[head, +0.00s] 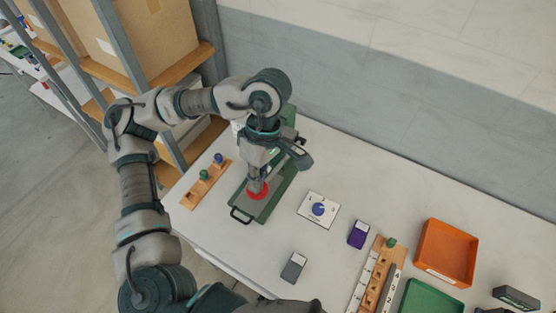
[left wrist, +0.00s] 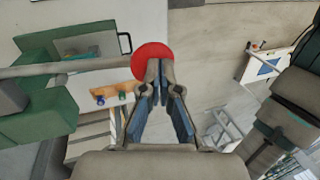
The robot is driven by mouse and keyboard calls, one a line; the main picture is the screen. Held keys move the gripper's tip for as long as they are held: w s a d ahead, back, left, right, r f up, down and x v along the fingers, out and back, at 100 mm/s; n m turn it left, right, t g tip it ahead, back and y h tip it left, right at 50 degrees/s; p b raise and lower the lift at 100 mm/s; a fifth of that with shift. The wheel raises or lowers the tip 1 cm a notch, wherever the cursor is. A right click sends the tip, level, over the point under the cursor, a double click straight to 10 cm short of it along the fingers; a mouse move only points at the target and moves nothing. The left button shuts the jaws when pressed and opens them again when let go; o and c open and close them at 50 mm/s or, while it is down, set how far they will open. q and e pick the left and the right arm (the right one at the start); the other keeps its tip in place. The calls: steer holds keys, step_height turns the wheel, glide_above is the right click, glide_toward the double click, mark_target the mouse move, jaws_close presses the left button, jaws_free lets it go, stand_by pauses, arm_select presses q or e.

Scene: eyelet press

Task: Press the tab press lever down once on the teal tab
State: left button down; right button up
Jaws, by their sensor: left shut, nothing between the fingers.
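The tab press (head: 275,200) is green and stands on the white table, with a black loop handle at its front. Its grey lever (left wrist: 80,66) ends in a round red knob (head: 258,190), which also shows in the left wrist view (left wrist: 150,52). My left gripper (head: 256,183) is shut and empty, pointing down. Its fingertips (left wrist: 154,66) overlap the knob in both views; I cannot tell whether they touch it. My right gripper is not in view.
A wooden peg rack (head: 206,185) stands left of the press. A dial plate (head: 318,209), a purple device (head: 358,235) and a grey device (head: 293,267) lie to the right. An orange tray (head: 446,250) is farther right. Shelving (head: 190,65) stands behind at the left.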

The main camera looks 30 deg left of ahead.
arm_select(q)
steer(key=shift+p+v, duration=0.95)
steer(key=shift+v, duration=0.5)
steer(key=p+v, duration=0.6)
